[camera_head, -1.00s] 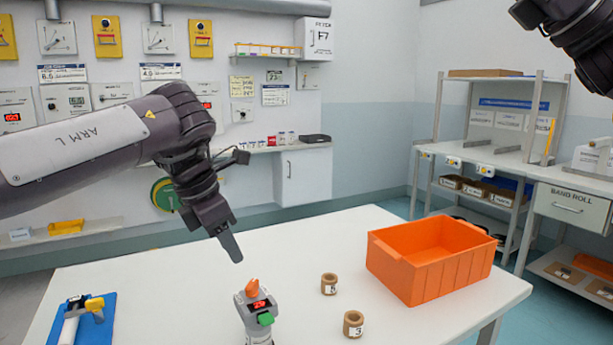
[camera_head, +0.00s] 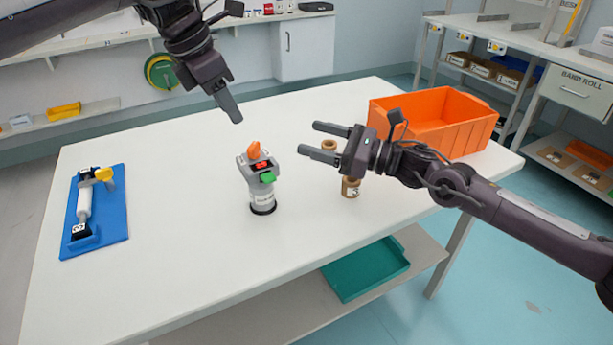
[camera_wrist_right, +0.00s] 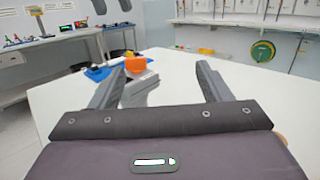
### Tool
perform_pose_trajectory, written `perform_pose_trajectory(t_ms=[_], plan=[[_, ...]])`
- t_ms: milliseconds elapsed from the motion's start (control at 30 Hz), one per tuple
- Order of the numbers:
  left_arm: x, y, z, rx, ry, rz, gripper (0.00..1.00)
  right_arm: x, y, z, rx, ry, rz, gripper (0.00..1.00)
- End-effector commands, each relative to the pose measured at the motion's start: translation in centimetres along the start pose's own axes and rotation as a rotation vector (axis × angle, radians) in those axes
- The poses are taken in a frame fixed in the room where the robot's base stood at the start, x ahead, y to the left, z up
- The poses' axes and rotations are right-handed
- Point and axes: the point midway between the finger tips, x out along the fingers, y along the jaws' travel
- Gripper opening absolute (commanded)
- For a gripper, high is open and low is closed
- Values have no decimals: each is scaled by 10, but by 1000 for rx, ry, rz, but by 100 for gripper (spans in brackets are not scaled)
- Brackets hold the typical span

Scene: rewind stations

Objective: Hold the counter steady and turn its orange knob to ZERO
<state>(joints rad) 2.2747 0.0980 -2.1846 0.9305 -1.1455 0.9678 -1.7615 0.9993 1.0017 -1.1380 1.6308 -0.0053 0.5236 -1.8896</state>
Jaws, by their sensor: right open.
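The counter (camera_head: 259,188) is a grey upright device on the white table, with a red display, a green button and an orange knob (camera_head: 254,150) on top. My left gripper (camera_head: 234,112) is above and slightly left of the knob, apart from it; its fingers overlap, so its opening is not clear. My right gripper (camera_head: 309,138) is open and empty, to the right of the counter with its fingers pointing toward it. In the right wrist view the orange knob (camera_wrist_right: 135,65) and grey counter (camera_wrist_right: 140,88) show between the open fingers.
Cardboard rings (camera_head: 350,188) stand on the table behind and below my right gripper. An orange bin (camera_head: 430,120) sits at the back right. A blue board (camera_head: 115,215) with a white roller lies at the left. A teal tray (camera_head: 365,268) is on the lower shelf.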

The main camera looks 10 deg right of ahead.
Motion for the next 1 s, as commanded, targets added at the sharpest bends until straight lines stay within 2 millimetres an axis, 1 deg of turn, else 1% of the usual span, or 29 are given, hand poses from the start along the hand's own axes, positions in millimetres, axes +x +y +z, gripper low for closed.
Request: perform_pose_trajectory(t_ms=[33, 100, 200, 300, 400, 467, 567, 800, 1000], plan=[[0, 0, 0, 0, 0, 0, 36, 1, 11, -25, 13, 24, 12, 71], [0, 0, 0, 0, 0, 0, 36, 1, 24, -52, 22, 51, 27, 71], [0, 0, 0, 0, 0, 0, 36, 0, 39, -81, 30, 79, 43, 71], [0, 0, 0, 0, 0, 0, 36, -1, 49, -99, 35, 96, 54, 71], [0, 0, 0, 0, 0, 0, 36, 2, 54, -107, 36, 102, 60, 71], [0, 0, 0, 0, 0, 0, 36, 6, 56, -108, 37, 103, 62, 71], [0, 0, 0, 0, 0, 0, 36, 19, 57, -110, 37, 103, 63, 71], [0, 0, 0, 0, 0, 0, 36, 56, 59, -113, 37, 103, 62, 71], [0, 0, 0, 0, 0, 0, 36, 73, 59, -115, 37, 104, 59, 71]])
